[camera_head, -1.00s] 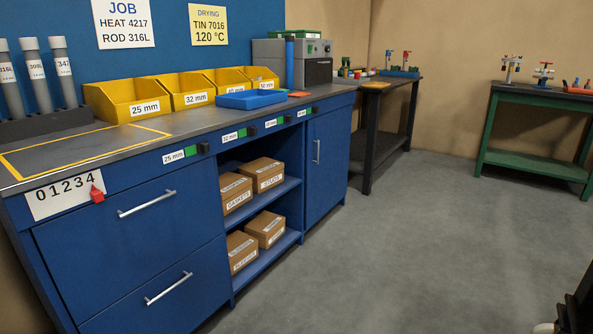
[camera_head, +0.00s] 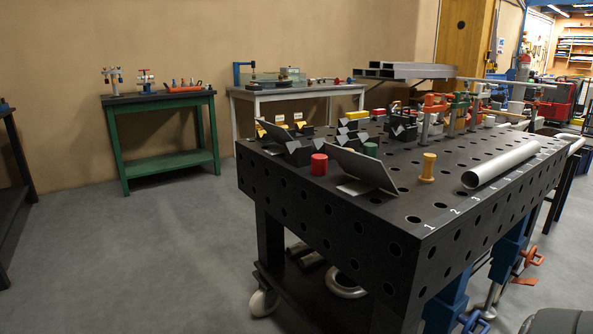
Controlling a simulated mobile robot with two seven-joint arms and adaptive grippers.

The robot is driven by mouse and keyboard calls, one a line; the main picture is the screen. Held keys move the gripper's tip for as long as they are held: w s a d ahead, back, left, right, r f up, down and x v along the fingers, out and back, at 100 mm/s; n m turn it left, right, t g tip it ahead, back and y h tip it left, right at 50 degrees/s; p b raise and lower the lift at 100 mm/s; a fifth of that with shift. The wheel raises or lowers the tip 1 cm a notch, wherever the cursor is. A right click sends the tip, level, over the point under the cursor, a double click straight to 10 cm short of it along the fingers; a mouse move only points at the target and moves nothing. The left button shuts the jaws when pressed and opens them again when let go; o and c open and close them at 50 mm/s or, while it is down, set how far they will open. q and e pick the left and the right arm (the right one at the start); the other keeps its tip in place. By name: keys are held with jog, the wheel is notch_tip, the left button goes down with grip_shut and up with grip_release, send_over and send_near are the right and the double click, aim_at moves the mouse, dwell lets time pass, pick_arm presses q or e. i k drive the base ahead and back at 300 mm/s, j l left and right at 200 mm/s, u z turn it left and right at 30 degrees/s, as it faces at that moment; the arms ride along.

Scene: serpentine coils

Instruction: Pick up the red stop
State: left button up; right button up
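The red stop (camera_head: 319,165) is a short red cylinder. It stands upright near the left front edge of the black perforated welding table (camera_head: 330,215), just left of a tilted grey plate (camera_head: 362,168). A green cylinder (camera_head: 371,149) stands behind the plate, and a yellow one (camera_head: 428,167) stands to its right. Neither of my grippers is in view.
A silver tube (camera_head: 502,164) lies on the table's right part. V-blocks (camera_head: 300,152) and clamps (camera_head: 432,112) stand toward the back. A green bench (camera_head: 165,135) and a grey bench (camera_head: 290,92) stand by the wall. Grey floor (camera_head: 130,260) at left is clear.

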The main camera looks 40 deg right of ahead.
aim_at(319, 161)
jog(key=i+j+z, duration=0.15)
jog(key=i+z, duration=0.25)
jog(key=i+j+z, duration=0.2)
jog(key=z, duration=0.2)
jog(key=i+j+z, duration=0.2)
jog(key=j+z, duration=0.25)
jog(key=i+j+z, duration=0.2)
jog(key=z, duration=0.2)
jog(key=i+j+z, duration=0.1)
jog(key=j+z, duration=0.3)
jog(key=j, duration=0.15)
